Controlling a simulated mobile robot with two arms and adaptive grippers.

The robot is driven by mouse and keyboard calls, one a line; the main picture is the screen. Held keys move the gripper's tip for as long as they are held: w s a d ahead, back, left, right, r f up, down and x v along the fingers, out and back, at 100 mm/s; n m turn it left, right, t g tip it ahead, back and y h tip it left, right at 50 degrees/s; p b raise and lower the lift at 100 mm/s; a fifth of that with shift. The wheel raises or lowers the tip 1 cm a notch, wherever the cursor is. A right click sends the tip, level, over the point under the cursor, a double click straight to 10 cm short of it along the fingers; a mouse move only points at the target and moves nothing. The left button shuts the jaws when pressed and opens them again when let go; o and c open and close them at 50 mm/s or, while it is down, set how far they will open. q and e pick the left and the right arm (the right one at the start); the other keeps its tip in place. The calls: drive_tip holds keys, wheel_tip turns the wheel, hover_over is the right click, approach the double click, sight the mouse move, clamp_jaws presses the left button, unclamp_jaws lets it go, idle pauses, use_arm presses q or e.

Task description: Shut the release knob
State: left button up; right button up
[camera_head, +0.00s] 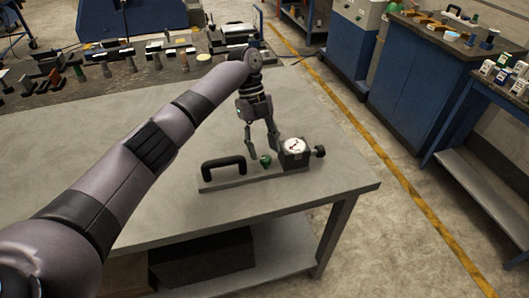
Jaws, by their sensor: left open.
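A flat grey base plate (240,181) lies on the table. It carries a black arched handle (223,163) at left, a small green knob (265,161) in the middle, and a dark block (296,163) with a white round dial (295,146) at right. A black knob (320,151) sticks out from the block's right side. I cannot tell for sure which knob is the release knob. My left gripper (264,154) points down with its fingers apart, over the green knob, and seems empty. Contact with the knob cannot be told. My right gripper is not in view.
The grey table (150,205) is clear around the plate. A dark bench (110,78) with several tools stands behind. Blue cabinets (415,85) stand at the right across a yellow floor line. A dark box (203,258) sits on the shelf below the table.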

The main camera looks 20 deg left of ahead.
use_arm(q)
drive_tip(key=v, duration=0.9)
drive_tip(key=shift+r, duration=0.2)
